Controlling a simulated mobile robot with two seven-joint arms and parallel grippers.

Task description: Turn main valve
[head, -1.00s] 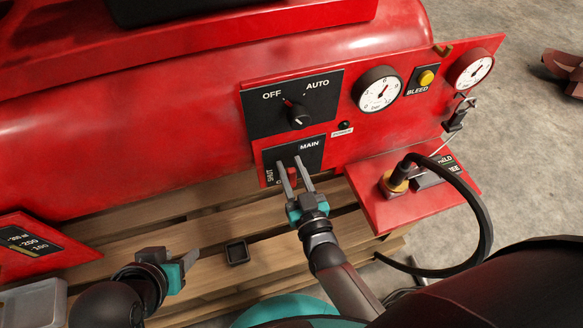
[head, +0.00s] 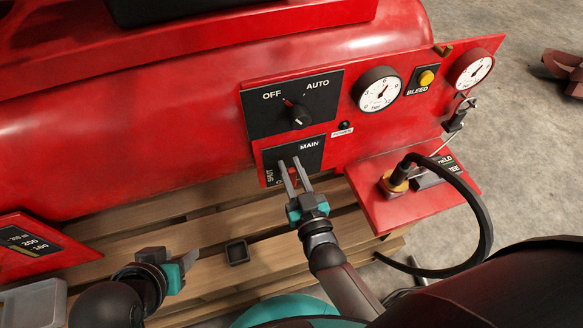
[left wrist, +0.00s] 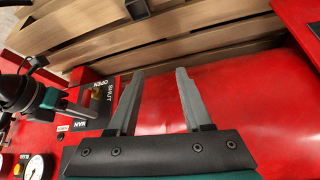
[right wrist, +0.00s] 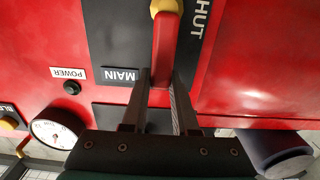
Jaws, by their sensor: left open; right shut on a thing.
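The main valve has a red lever handle (right wrist: 164,50) on a brass-coloured pivot (right wrist: 166,7), mounted on a black plate marked MAIN (head: 309,147) and SHUT. In the right wrist view the handle runs from the pivot down between the fingers of my right gripper (right wrist: 161,80), which is shut on it. In the head view my right gripper (head: 288,162) covers most of the handle. My left gripper (head: 178,260) is open and empty, low at the left in front of the wooden slats. In the left wrist view its fingers (left wrist: 160,72) stand apart over the red tank.
Above the valve is an OFF/AUTO knob (head: 299,117). Gauges (head: 379,89) and a yellow BLEED button (head: 427,77) are to its right. A black hose (head: 478,205) loops from a brass fitting (head: 393,183). A small black tray (head: 237,251) lies on the slats (head: 280,262) between my grippers.

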